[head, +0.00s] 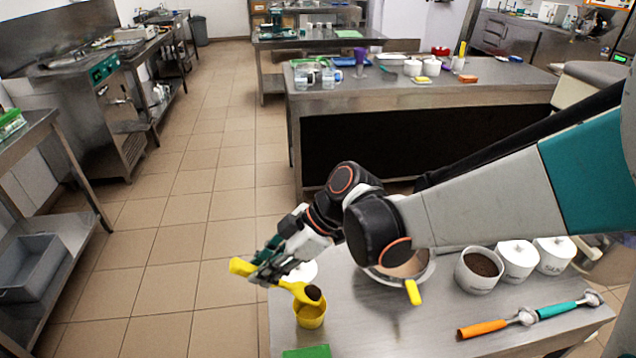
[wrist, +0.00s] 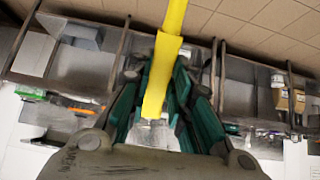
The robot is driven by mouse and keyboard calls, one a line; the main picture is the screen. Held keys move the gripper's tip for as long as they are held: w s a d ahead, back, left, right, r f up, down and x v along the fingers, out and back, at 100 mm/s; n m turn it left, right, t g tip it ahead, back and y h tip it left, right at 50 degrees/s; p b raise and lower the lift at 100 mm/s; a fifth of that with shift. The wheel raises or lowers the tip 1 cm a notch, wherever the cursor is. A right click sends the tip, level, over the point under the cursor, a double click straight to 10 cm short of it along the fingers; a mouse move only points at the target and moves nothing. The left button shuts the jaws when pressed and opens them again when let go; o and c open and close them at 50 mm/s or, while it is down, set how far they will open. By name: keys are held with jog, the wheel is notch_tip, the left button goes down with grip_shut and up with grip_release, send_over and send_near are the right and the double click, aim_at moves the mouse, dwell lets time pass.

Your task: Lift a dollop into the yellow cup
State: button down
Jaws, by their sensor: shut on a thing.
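My gripper (head: 268,262) is shut on the handle of a yellow scoop (head: 243,267). The handle also shows between the teal fingers in the wrist view (wrist: 160,75). The scoop slopes down to the right, and a dark brown dollop (head: 313,292) sits at its low end. That end is at the mouth of the yellow cup (head: 310,317), which stands upright near the steel table's left edge. I cannot tell whether the scoop touches the rim. The cup's inside is mostly hidden. An open white tub (head: 477,284) holds dark brown stuff.
A metal bowl (head: 428,272) with light brown contents and a yellow handle (head: 413,292) stands mid-table, partly behind my arm. White lidded tubs (head: 517,262) stand at right. An orange-handled scoop (head: 482,329) and a teal-handled one (head: 556,310) lie in front. A green item (head: 307,352) lies at the near edge.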

jog(key=shift+w+d+r+y+b, duration=0.1)
jog(key=shift+d+r+y+b, duration=0.3)
jog(key=shift+d+y, duration=0.3)
jog(key=d+y+b, duration=0.1)
jog(key=d+r+y+b, duration=0.1)
jog(key=w+d+g+y+b, duration=0.1)
jog(key=d+b, duration=0.1)
jog(key=shift+r, duration=0.15)
jog(key=shift+w+d+r+y+b, duration=0.2)
jog(key=shift+d+r+y+b, duration=0.2)
jog(key=shift+d+y+b, duration=0.25)
jog(key=shift+a, duration=0.1)
